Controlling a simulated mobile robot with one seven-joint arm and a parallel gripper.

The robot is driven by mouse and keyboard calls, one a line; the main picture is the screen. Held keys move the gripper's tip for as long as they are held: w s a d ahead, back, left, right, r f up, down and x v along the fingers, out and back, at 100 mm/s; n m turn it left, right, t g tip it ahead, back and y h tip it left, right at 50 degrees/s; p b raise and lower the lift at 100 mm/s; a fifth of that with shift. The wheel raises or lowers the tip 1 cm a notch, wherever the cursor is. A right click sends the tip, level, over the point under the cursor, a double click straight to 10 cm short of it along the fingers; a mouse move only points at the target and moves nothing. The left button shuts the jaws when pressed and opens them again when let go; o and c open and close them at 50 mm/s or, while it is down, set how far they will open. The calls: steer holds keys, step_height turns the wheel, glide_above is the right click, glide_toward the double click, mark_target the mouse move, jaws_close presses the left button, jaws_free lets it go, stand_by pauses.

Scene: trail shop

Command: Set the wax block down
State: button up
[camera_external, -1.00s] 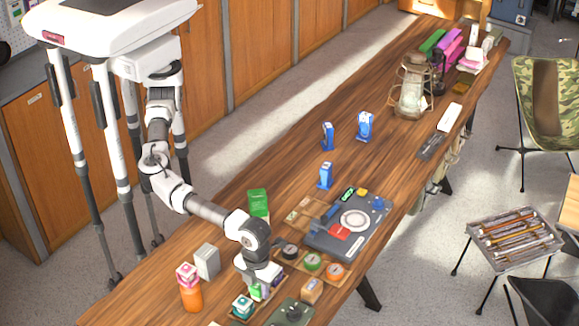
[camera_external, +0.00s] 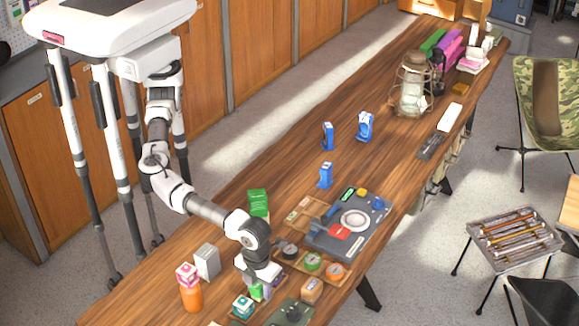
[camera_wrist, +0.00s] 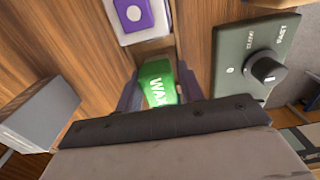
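The wax block (camera_wrist: 158,84) is green with white "WAX" lettering. In the wrist view it sits between the two dark fingers of my gripper (camera_wrist: 160,92), which look closed on its sides. In the external view the green block (camera_external: 256,292) shows just below my gripper (camera_external: 260,289), low over the near end of the wooden bench. I cannot tell whether its underside touches anything.
A purple block with a white dot (camera_wrist: 134,14) sits in a pale tray ahead. A dark green control box with a knob (camera_wrist: 256,58) is at right, a grey box (camera_wrist: 40,113) at left. An orange bottle (camera_external: 191,297) and several round tins (camera_external: 312,262) stand close by.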

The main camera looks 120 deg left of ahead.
mark_target(258, 284)
step_height(258, 284, up, 12)
steer(key=b, duration=0.3)
steer(key=shift+r, duration=0.15)
step_height(258, 284, down, 13)
steer(key=p, duration=0.2)
steer(key=shift+s+p, duration=0.1)
steer(key=shift+p, duration=0.3)
steer(key=shift+r, duration=0.1)
